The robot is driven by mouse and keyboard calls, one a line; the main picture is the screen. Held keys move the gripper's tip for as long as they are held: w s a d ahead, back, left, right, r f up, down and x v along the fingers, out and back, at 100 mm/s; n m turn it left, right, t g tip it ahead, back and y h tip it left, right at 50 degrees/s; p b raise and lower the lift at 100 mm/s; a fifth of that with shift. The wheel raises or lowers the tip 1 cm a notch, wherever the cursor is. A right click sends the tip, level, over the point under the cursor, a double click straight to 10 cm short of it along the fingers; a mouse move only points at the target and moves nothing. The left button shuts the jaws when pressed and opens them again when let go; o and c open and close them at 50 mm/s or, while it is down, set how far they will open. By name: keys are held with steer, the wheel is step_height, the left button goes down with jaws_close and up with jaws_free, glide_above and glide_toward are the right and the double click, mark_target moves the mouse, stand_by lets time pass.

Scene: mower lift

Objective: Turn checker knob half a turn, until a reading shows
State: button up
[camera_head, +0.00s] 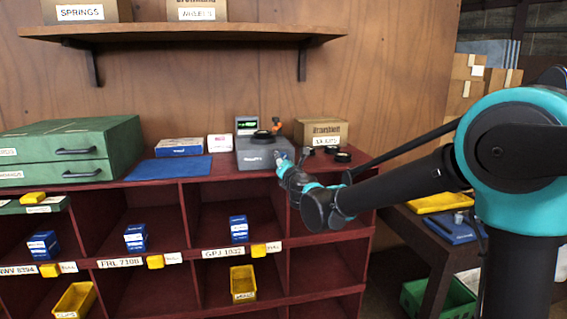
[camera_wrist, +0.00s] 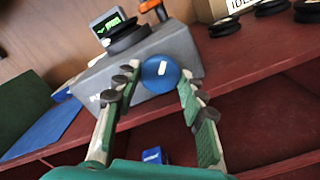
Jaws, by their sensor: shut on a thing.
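The grey checker (camera_head: 255,154) stands on top of the red shelf unit, and also fills the middle of the wrist view (camera_wrist: 185,48). Its round blue knob (camera_wrist: 160,76) faces my wrist camera, with a short white mark near upright, tilted slightly. My gripper (camera_wrist: 160,82) has one green-padded finger on each side of the knob and is shut on it. In the head view my gripper (camera_head: 281,161) is at the checker's front right and hides the knob. The checker's small screen (camera_wrist: 112,24) is lit with a green tick and green characters, too small to read.
A black disc (camera_wrist: 128,38) and an orange-handled part (camera_wrist: 150,6) sit on top of the checker. A cardboard box (camera_head: 322,133) and several black round parts (camera_head: 343,157) stand right of it. A blue mat (camera_head: 180,168) and green drawers (camera_head: 75,150) lie left.

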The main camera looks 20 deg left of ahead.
steer(key=m, duration=2.6)
steer(key=shift+m, duration=0.7)
steer(key=o, duration=1.2)
steer(key=shift+c, duration=0.2)
